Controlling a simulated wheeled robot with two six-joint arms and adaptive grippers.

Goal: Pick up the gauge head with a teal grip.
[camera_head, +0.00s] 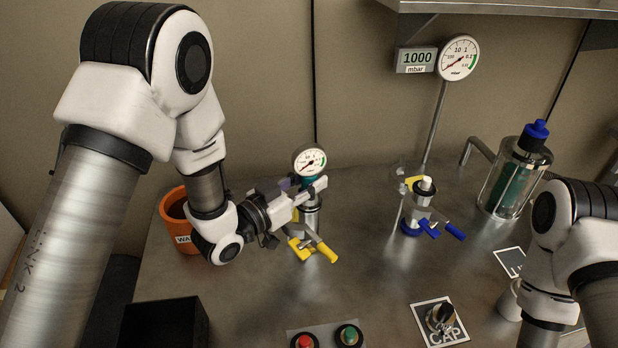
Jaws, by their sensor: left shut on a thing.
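The gauge head (309,159) has a round white dial and a teal grip (312,179) under it. It stands upright above a metal fitting with a yellow-handled clamp (322,248) at its foot. My left gripper (307,190) comes in from the left and is shut on the gauge head around the teal grip, most of which the fingers hide. I cannot tell whether the head still touches the fitting below. My right arm is at the right edge, and its gripper is not clearly visible.
A second fitting with a blue-handled clamp (428,228) stands right of centre. An orange bin (177,222) is behind my left arm. A glass vessel with a blue cap (516,172) stands at right. A CAP card (440,322), red and green buttons (327,338) and a black box (163,322) are in front.

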